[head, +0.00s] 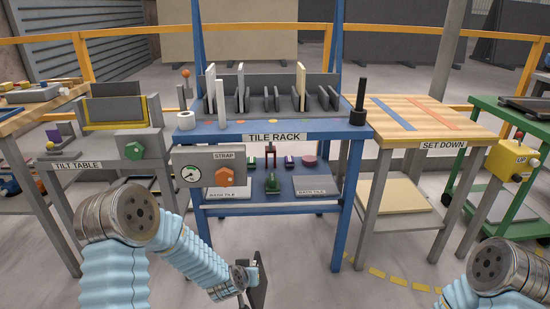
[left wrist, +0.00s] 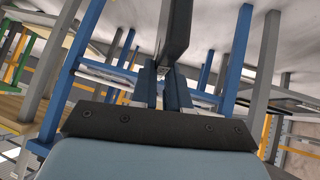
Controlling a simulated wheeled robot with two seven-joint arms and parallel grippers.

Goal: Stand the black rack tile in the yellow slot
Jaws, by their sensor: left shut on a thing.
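My left gripper (head: 250,276) is low in front of the rack, below its lower shelf. It is shut on a dark thin tile (head: 263,284), which appears to be the black rack tile and hangs roughly upright. In the left wrist view the fingers (left wrist: 166,88) are closed on the dark tile (left wrist: 176,30). The blue tile rack (head: 215,133) stands ahead, with grey dividers on top and small coloured marks along its front edge. A yellowish mark (head: 271,122) sits near the middle; which slot it belongs to is hard to tell. My right gripper is out of view.
Pale tiles (head: 240,86) and a beige tile (head: 301,84) stand in the rack. The lower shelf (head: 235,192) holds small objects. The set-down table (head: 450,125) is right, the tilt table (head: 85,167) left.

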